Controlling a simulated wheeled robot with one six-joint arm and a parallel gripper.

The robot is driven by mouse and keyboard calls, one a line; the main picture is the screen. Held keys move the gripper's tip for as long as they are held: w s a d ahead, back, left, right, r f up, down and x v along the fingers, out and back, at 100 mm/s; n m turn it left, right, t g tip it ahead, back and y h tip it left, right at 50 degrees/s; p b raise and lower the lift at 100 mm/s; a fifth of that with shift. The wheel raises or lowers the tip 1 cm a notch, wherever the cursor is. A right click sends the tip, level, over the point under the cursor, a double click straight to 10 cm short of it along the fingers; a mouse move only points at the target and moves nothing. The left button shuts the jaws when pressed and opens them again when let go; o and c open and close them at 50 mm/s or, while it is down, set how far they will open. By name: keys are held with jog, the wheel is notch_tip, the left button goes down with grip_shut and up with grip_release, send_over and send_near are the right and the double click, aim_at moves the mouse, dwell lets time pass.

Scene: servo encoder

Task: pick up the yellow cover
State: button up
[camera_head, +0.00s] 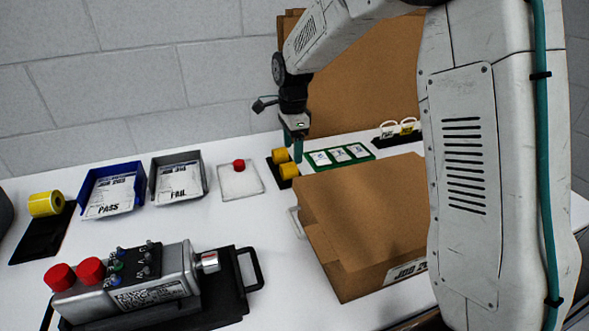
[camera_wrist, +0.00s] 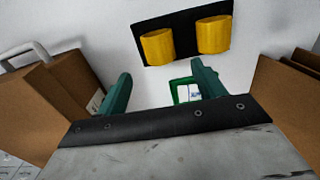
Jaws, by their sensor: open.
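Two yellow covers stand on a black holder (camera_wrist: 188,49). In the wrist view they are a left one (camera_wrist: 157,46) and a right one (camera_wrist: 214,34); in the head view they show as a rear one (camera_head: 280,155) and a front one (camera_head: 289,171). I cannot tell which one the task means. My gripper (camera_wrist: 161,71) is open, with nothing between its green fingers. In the wrist view the covers lie beyond the fingertips. In the head view my gripper (camera_head: 297,150) hangs close beside the covers, partly in front of the holder.
A large cardboard box (camera_head: 362,210) stands right of the covers. A green tray of cards (camera_head: 340,154) lies behind it. A white plate with a red cap (camera_head: 240,180), a grey bin (camera_head: 180,180) and a blue bin (camera_head: 112,192) are left. A servo unit (camera_head: 135,285) is in front.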

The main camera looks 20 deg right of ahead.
aim_at(291, 164)
jog(key=f, duration=0.5)
jog(key=shift+w+a+f, duration=0.1)
jog(key=shift+a+f, duration=0.15)
jog(key=shift+a, duration=0.1)
jog(key=c, duration=1.1)
